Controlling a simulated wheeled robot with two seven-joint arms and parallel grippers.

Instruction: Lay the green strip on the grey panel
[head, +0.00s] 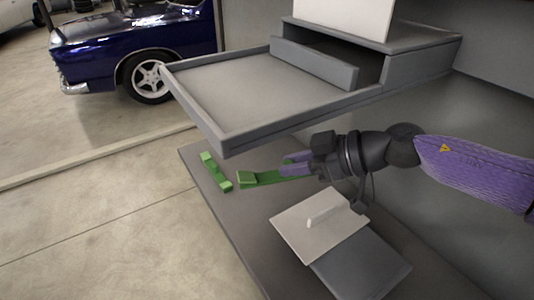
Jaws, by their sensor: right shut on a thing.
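My right gripper (297,163), with purple fingers, reaches in from the right and is shut on a green strip (268,179). The strip sticks out to the left from the fingers, with a raised block at its far left end. Its other end is hidden by the gripper. A second green piece (215,172) with raised ends lies on the dark grey surface just left of the held strip. A flat dark grey panel (368,268) lies at the front, partly covered by a light plate. My left gripper is not in view.
The light plate (290,228) with a raised handle bar overlaps the panel's upper left. A grey open tray (250,90) juts out above and behind my gripper. The grey bench surface (240,222) is clear left of the plate. A blue car (135,45) stands behind.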

